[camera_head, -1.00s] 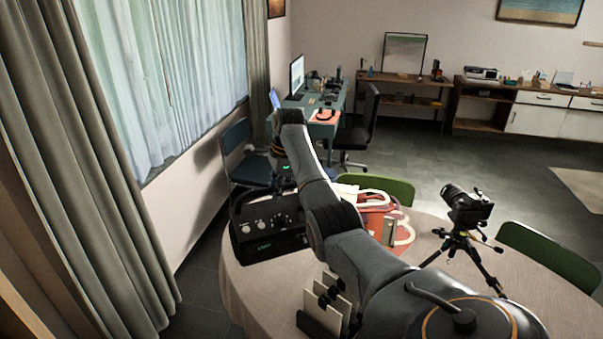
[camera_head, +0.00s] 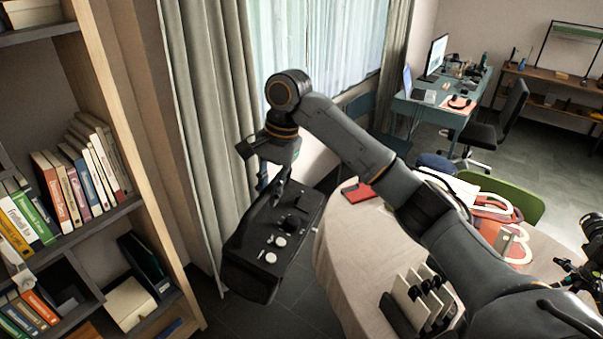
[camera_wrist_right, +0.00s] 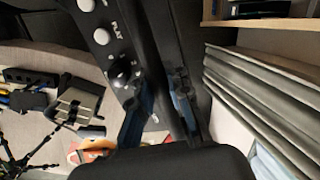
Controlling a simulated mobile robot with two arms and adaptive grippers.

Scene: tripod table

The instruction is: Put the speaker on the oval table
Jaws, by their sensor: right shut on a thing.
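The speaker (camera_head: 262,250), a black box with round knobs and white buttons, hangs tilted from my right gripper (camera_head: 277,182), left of the cloth-covered table and apart from it in the picture. The gripper is shut on its upper end. A table (camera_head: 345,265) with a rounded edge and pale cloth stands right of the speaker. I cannot tell whether it is the oval table. My left gripper is out of view.
A bookshelf (camera_head: 95,215) stands at the left and grey curtains (camera_head: 205,120) hang behind the speaker. On the cloth lie a red book (camera_head: 359,192), a card holder (camera_head: 405,312) and a red-and-white bag (camera_head: 490,210). A camera (camera_head: 592,228) stands at the right edge. Dark floor shows below the speaker.

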